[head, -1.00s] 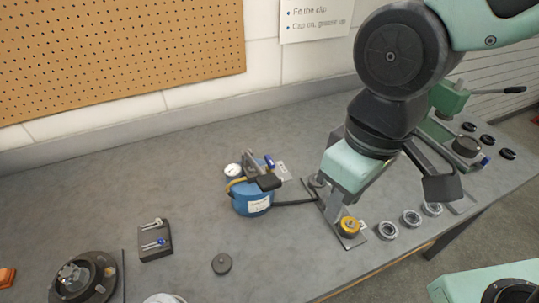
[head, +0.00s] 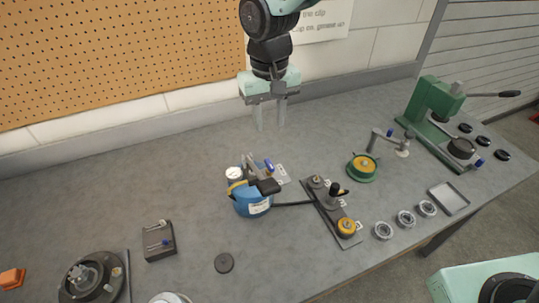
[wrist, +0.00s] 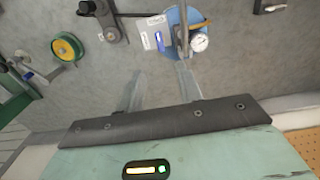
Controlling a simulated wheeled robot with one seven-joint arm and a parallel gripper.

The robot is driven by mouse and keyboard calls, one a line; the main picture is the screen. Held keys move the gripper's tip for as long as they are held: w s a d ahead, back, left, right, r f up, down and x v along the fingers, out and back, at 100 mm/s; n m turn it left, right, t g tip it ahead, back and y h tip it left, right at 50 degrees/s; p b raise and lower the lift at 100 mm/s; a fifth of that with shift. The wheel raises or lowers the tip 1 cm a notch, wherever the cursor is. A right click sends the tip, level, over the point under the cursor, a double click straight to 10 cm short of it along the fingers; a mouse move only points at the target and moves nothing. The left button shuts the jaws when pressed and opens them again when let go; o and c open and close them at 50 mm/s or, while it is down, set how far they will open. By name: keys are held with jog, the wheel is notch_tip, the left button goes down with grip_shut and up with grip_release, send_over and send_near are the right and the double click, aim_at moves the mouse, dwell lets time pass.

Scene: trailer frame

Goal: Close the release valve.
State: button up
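The blue pump (head: 250,206) stands mid-bench, with a white gauge (head: 234,173), a yellow band and a dark lever (head: 264,188). A small blue handle (head: 269,165), likely the release valve, stands beside a pale label plate (head: 282,175) at its back right. In the wrist view the blue handle (wrist: 160,41) lies across the label plate (wrist: 153,33), next to the pump (wrist: 178,18) and gauge (wrist: 199,42). My gripper (head: 270,126) is open and empty, pointing down behind the pump, apart from it. Its two fingers (wrist: 160,84) also show in the wrist view.
A hose runs right from the pump to a plate (head: 330,211) with fittings. Further right are a green-yellow wheel (head: 363,167), several rings, a tray (head: 449,199) and a green press (head: 433,115). A dark block (head: 159,241) stands front left. The wall is close behind my gripper.

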aim_at(269, 163)
notch_tip(269, 163, down, 13)
jog(key=p, duration=0.3)
jog(key=shift+r, duration=0.1)
jog(key=shift+c, duration=0.2)
grip_shut()
